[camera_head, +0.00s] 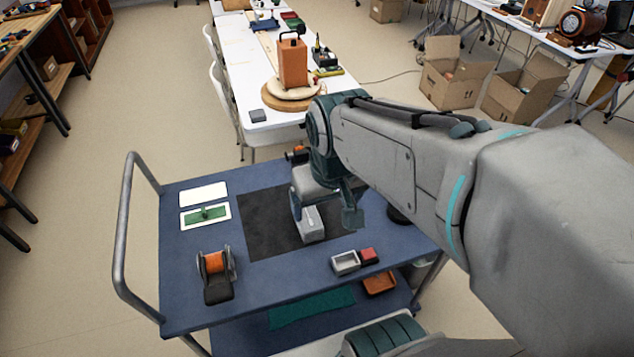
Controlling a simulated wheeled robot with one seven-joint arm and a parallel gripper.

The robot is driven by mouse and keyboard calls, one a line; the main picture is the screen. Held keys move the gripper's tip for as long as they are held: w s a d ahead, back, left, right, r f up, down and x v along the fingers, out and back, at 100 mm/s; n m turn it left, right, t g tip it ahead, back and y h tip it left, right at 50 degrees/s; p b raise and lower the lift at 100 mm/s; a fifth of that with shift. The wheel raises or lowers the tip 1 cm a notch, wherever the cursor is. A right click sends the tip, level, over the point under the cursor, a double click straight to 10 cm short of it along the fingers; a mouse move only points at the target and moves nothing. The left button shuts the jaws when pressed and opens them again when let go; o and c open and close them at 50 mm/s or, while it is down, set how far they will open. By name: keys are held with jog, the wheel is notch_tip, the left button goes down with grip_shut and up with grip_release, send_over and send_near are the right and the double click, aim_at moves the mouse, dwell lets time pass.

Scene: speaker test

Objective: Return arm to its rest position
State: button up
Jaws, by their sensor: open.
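My arm reaches in from the right over the blue cart (185,290). My gripper (324,217) hangs low over the dark mat (265,230) on the cart top. Its two fingers are spread apart. A small light-grey box (311,228) rests on the mat below and between the fingers, close to the left one. I cannot tell whether a finger touches it. The arm and fingers hide part of the mat and of the box's far side.
The cart also holds an orange spool on a stand (213,262), a white card (203,194), a green-and-white board (205,215), a small grey tray (345,263) and a red block (369,256). A white table (250,75) with an orange speaker-like box (293,62) stands behind. Open cartons (450,85) sit on the floor.

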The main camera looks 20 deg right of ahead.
jog(key=shift+s+a, duration=0.15)
jog(key=shift+s, duration=1.3)
